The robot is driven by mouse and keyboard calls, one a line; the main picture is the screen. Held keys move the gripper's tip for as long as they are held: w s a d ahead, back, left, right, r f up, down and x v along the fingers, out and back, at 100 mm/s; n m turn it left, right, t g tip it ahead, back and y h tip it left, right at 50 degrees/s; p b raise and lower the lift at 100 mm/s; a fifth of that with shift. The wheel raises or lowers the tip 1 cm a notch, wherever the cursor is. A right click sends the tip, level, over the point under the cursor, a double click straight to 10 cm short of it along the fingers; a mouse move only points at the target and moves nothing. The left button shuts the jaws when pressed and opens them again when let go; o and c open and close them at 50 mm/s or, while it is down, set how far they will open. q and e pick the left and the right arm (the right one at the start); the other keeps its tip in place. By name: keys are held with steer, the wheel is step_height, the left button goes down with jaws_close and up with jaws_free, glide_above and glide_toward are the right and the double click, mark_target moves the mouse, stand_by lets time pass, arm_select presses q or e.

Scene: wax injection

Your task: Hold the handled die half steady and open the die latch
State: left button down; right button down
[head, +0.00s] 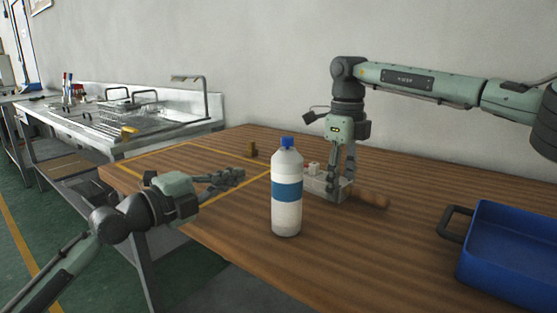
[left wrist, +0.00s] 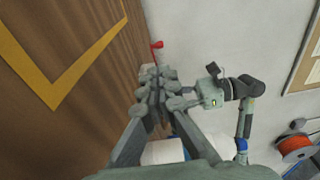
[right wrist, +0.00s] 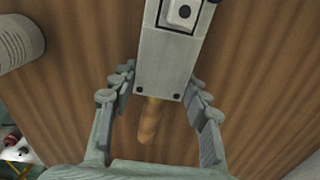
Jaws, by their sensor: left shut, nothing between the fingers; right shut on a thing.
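The die, a pale metal block (head: 318,187), lies on the wooden table behind the bottle. Its wooden handle (head: 372,200) points right; in the right wrist view the handle (right wrist: 150,121) extends toward my wrist. My right gripper (head: 338,196) comes from above and is shut on the handled die half (right wrist: 158,68), one finger on each side. A small red part (head: 308,166), possibly the latch, shows on top of the die; a red lever shows in the left wrist view (left wrist: 156,45). My left gripper (head: 240,174) is shut and empty, left of the die and apart from it.
A white bottle with blue cap and band (head: 287,212) stands between my left gripper and the die's front. A blue tray (head: 468,233) sits at the right. A metal workbench (head: 170,133) is at far left.

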arm_select(q)
steer(key=x, duration=1.3)
steer(key=shift+w+d, duration=0.25)
steer(key=shift+d, duration=0.1)
steer(key=shift+w+d, duration=0.15)
steer(key=shift+w, duration=1)
steer(key=shift+f, duration=0.1)
steer(key=v, duration=0.4)
steer(key=w+a+v, duration=0.1)
steer(key=v, duration=0.4)
steer(key=w+a+v, duration=0.1)
steer(key=v, duration=0.3)
steer(key=shift+s+a, duration=0.15)
steer(key=shift+a, duration=0.25)
arm_select(e)
steer(key=c, duration=0.7)
jaws_free()
